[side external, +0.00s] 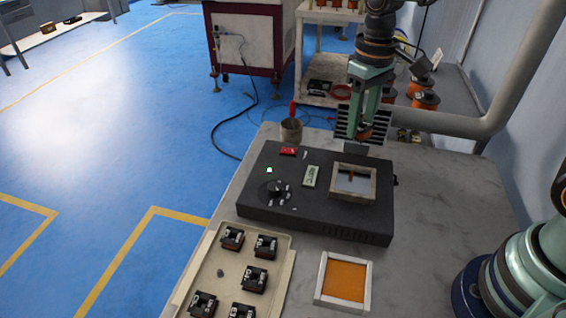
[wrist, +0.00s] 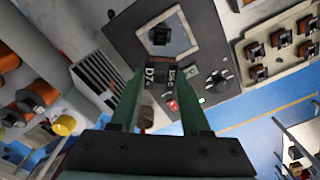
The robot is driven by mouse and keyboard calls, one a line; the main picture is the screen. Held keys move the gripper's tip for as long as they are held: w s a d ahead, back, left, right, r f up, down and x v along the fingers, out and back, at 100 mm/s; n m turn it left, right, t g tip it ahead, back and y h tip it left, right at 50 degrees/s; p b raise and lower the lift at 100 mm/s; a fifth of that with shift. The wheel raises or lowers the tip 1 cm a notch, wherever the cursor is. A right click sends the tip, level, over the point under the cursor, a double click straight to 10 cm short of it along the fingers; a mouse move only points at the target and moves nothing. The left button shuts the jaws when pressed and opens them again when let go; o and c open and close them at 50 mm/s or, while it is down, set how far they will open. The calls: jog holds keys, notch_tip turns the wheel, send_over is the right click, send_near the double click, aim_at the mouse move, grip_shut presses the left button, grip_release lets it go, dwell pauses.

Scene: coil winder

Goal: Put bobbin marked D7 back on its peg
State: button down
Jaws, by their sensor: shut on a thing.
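My gripper (side external: 366,131) is shut on a dark bobbin with orange-brown sides, held in the air behind the black winder box. In the wrist view the bobbin (wrist: 168,69) sits between the two green fingers, and its label reads D7. A cream tray (side external: 202,258) stands at the front left with several dark bobbins (side external: 254,279) on it. A small bare peg (side external: 220,272) stands in the tray's left column, between two bobbins. My gripper is well behind and to the right of it. The tray also shows at the upper right of the wrist view (wrist: 235,14).
The black winder box (side external: 312,220), with a knob (side external: 273,190) and a framed window (side external: 365,198), lies between gripper and tray. A cup with a red-handled tool (side external: 291,129) stands behind it. A white-framed orange pad (side external: 344,281) lies right of the tray.

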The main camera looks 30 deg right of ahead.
jog(key=w+a+f+n, duration=0.2)
jog(key=a+f+n, duration=0.1)
jog(key=a, duration=1.3)
jog(key=n, duration=0.4)
send_over(218, 271)
notch_tip(218, 271, down, 6)
jog(key=shift+f, duration=0.2)
jog(key=shift+w+f, duration=0.1)
jog(key=shift+f, duration=2.15)
jog(key=shift+f, duration=0.45)
jog(key=shift+f, duration=0.35)
jog(key=shift+f, duration=0.3)
jog(key=shift+c, duration=1.5)
grip_release()
